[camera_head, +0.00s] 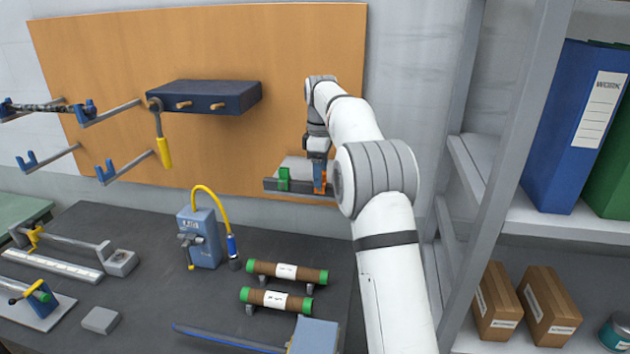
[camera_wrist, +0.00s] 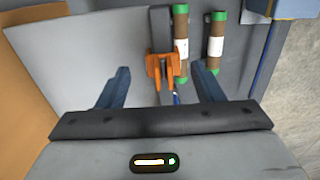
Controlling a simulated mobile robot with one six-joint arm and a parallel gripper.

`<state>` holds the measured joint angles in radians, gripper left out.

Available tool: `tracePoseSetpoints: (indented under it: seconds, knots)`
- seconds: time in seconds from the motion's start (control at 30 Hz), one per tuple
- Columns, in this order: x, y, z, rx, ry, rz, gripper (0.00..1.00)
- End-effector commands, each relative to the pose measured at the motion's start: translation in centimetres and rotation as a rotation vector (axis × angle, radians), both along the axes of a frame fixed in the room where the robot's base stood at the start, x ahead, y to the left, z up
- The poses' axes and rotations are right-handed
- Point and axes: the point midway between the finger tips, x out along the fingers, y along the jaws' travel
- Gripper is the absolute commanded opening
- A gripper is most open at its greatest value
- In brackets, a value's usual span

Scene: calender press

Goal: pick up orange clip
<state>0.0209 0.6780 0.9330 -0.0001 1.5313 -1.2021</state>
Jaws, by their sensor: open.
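The orange clip (camera_head: 320,182) sits at the right part of a dark rail (camera_head: 300,188) along the front of a small grey wall shelf. In the wrist view the orange clip (camera_wrist: 165,70) shows between my two fingers, with a clear gap on both sides. My gripper (camera_head: 317,163) is at the clip from above in the head view and partly covers it. In the wrist view my gripper (camera_wrist: 168,72) is open, its blue-grey fingers spread wide. I cannot tell whether a finger touches the clip.
A green clip (camera_head: 283,178) is on the same rail, left of the orange one. The wooden panel (camera_head: 290,60) is close behind. Below, the dark bench holds two brown rolls (camera_head: 287,272) with green ends and a blue device (camera_head: 205,238). A shelf post (camera_head: 510,150) stands at right.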

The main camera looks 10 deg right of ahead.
Motion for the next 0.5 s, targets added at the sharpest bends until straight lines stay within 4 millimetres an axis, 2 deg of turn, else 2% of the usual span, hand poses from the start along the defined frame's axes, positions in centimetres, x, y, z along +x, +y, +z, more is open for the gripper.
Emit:
tracePoseSetpoints:
  seconds: [0.2,0.47,0.5]
  knots:
    - [-0.1,-0.1,-2.3,0.000,0.001,-0.001,0.61]
    - [-0.1,-0.1,-2.6,0.000,-0.001,-0.002,0.61]
    - [-0.1,-0.1,-2.6,0.000,-0.001,-0.002,0.58]
